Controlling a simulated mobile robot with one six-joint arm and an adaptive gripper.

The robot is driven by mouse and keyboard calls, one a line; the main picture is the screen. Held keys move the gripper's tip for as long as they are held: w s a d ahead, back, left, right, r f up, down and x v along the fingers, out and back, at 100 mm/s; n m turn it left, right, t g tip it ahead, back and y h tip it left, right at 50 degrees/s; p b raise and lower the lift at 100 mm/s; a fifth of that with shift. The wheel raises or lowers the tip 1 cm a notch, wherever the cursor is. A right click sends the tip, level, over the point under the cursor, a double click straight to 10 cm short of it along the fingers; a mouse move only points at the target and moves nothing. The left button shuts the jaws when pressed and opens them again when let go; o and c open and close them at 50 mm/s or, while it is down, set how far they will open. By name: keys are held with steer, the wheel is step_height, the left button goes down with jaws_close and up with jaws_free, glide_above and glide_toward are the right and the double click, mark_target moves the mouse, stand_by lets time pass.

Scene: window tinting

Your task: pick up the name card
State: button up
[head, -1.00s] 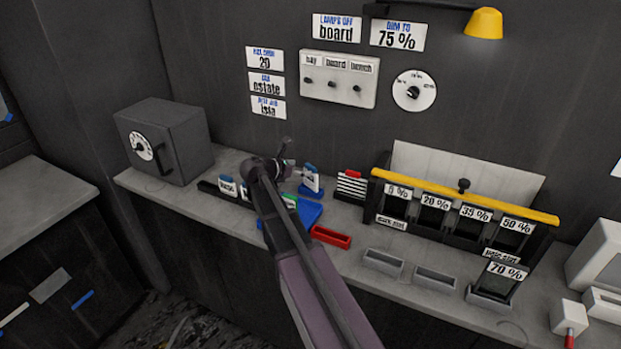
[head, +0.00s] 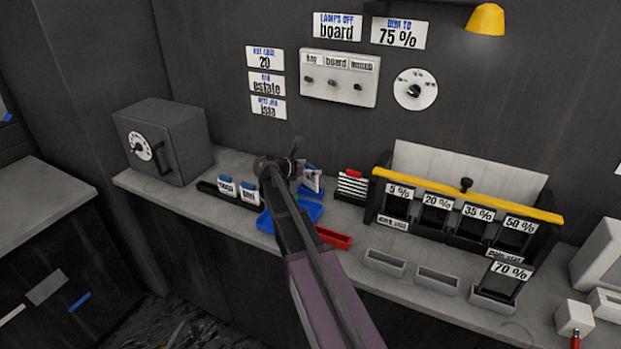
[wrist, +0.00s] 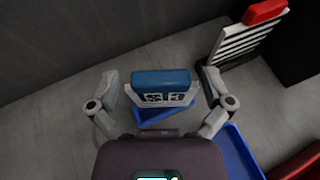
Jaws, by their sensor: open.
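A white name card (head: 313,182) with a blue top edge stands in a small blue holder on the counter, partly behind my gripper in the head view. In the wrist view the card (wrist: 162,92) reads something like "issa", its lettering partly cut off, and the blue holder (wrist: 152,117) shows beneath it. My gripper (wrist: 160,82) is open, with one finger on each side of the card; I cannot tell whether either touches it. In the head view my gripper (head: 294,165) is above the counter, left of the card.
Other name cards (head: 225,188) stand in a black rack to the left. A blue tray (head: 305,212) and a red tray (head: 334,238) lie in front. A striped stack with a red top (head: 351,186) stands close on the right. A wall sign (head: 268,107) reads "issa".

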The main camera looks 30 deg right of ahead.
steer(key=c, duration=1)
steer(key=shift+o, duration=0.2)
steer(key=shift+r, duration=0.2)
step_height(320, 180, up, 3)
steer(key=p, duration=0.3)
steer(key=shift+s+r+p, duration=0.15)
steer(key=shift+r+p, duration=0.2)
steer(key=shift+p, duration=0.2)
steer(key=s+a, duration=0.4)
steer(key=s, duration=1.1)
steer(key=shift+a+r+p, duration=0.2)
steer(key=shift+r+p, duration=0.25)
